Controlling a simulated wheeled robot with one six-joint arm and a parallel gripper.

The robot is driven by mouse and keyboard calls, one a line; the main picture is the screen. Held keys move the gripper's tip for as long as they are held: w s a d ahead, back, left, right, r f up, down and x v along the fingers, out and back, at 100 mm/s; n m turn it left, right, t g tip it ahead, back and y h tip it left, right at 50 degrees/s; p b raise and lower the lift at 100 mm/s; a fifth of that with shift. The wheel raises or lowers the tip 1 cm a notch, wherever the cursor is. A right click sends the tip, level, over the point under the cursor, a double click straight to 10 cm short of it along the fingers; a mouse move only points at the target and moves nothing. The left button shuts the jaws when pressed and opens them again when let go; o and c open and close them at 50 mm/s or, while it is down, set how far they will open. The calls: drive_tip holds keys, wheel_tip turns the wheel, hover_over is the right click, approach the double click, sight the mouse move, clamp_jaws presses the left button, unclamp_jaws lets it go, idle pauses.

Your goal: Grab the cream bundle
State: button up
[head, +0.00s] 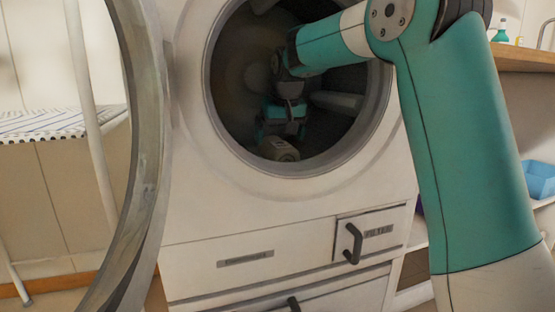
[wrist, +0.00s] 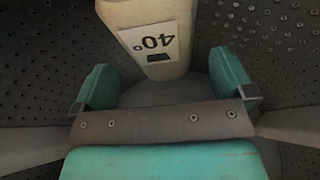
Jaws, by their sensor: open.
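The cream bundle (head: 278,149) lies at the bottom front of the washing machine drum in the head view. It is a pale block with a label on it. In the wrist view the cream bundle (wrist: 112,14) shows at the top, with a white label reading 40° and a dark mark. My gripper (head: 283,127) is inside the drum, just above and behind the bundle. In the wrist view my gripper (wrist: 165,76) is open, with one teal finger on each side of the bundle's near end. I cannot tell whether either finger touches it.
The drum wall (wrist: 50,50) is dark and perforated, with pale ribs, and surrounds my gripper closely. The round door opening (head: 378,120) rings my arm. The open door (head: 148,170) stands at the left. A filter panel with a handle (head: 353,243) is below right.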

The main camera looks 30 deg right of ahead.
sight(279, 143)
drive_tip(key=b+x, duration=0.2)
drive_tip(key=x, duration=0.3)
drive_tip(key=shift+s, duration=0.1)
drive_tip(key=shift+r, duration=0.1)
drive_tip(key=c, duration=1)
drive_tip(key=shift+r, duration=0.1)
